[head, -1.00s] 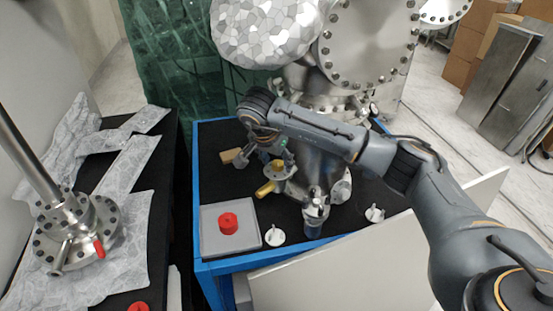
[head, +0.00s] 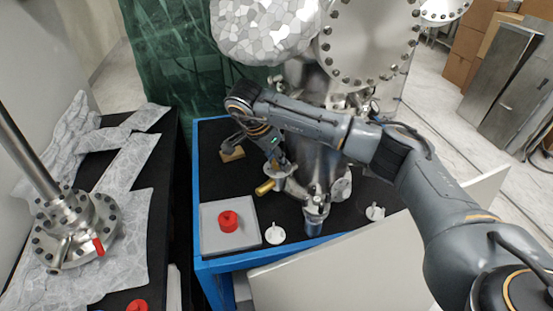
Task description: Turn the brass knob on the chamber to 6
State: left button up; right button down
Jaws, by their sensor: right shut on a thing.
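The steel chamber (head: 318,170) stands on the blue-edged bench. On its near left side is a small valve with a round metal disc (head: 279,171) and a brass cylinder (head: 265,187) pointing toward the front left. My right gripper (head: 279,163) points down over the disc, shut on the brass knob at its top. The fingers and wrist hide the knob, and its number marks cannot be read from here. My left gripper is out of view.
A grey tray (head: 214,246) with a red cap (head: 228,221) sits at the bench's front left. White fittings (head: 275,233) (head: 375,212) and a wooden block (head: 232,154) lie nearby. A flanged steel part (head: 75,232) stands on the black table at left.

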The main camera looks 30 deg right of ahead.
jog(key=shift+m, duration=0.3)
jog(key=c, duration=1)
grip_release()
jog(key=shift+a+r, duration=0.2)
jog(key=shift+r, duration=0.25)
jog(key=v, duration=0.2)
jog(key=a+v, duration=0.1)
jog(key=v, duration=0.1)
jog(key=shift+s+a, duration=0.45)
jog(key=shift+a, duration=1.45)
jog(key=shift+s+a, duration=0.35)
jog(key=shift+a, duration=1.4)
jog(key=shift+s+a, duration=0.4)
jog(key=shift+a, duration=1.4)
